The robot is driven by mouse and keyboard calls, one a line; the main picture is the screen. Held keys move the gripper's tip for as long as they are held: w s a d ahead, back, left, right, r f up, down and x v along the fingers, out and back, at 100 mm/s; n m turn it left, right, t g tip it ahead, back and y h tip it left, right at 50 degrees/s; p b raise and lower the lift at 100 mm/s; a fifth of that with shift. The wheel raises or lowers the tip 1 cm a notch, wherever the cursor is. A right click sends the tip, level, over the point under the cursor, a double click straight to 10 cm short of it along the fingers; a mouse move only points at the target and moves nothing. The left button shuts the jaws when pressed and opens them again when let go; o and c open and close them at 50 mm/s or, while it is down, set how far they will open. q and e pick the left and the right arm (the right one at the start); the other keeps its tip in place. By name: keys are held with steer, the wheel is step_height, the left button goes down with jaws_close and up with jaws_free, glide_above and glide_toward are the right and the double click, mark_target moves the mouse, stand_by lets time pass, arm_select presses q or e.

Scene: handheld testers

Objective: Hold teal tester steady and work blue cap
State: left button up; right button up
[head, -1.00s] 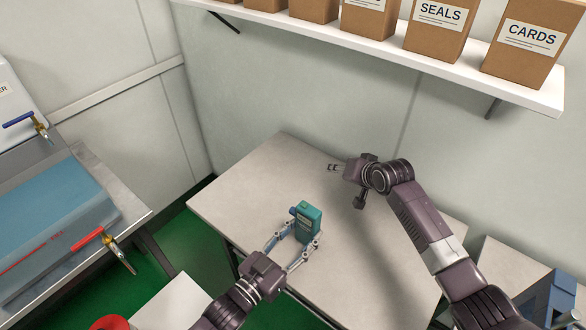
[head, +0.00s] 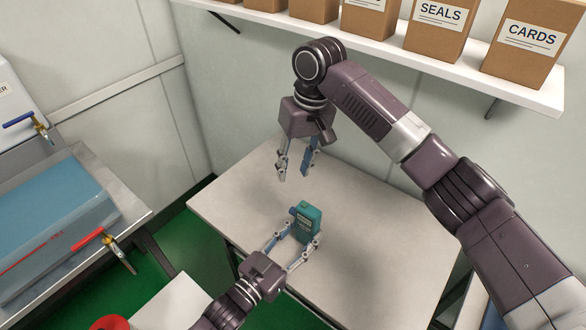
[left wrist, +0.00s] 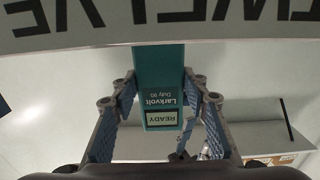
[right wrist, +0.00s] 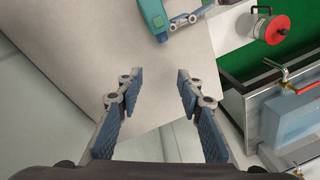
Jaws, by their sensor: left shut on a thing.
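The teal tester (head: 309,223) stands upright above the pale table, and I cannot tell if its base touches it. A small blue cap (head: 293,211) sticks out from its left side near the top. My left gripper (head: 301,236) is shut on the tester, one finger on each side. In the left wrist view the tester (left wrist: 158,75) shows a label and a READY screen between the fingers. My right gripper (head: 293,175) is open and empty, pointing down above and behind the tester. In the right wrist view the tester (right wrist: 154,14) is at the top, beyond the open fingers (right wrist: 157,82).
The table (head: 370,225) is bare around the tester. A white shelf (head: 470,76) with cardboard boxes (head: 435,28) runs along the wall above. At left is a bench with a blue tank (head: 50,220) and a red-handled valve (head: 90,237).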

mark_target(293, 208)
steer(key=s+r+n+h, duration=0.2)
steer(key=s+n, duration=0.2)
steer(key=n, duration=0.1)
step_height(293, 208, down, 11)
steer(key=shift+w+f, duration=0.15)
stand_by(0.4)
steer(key=c, duration=0.8)
jaws_close()
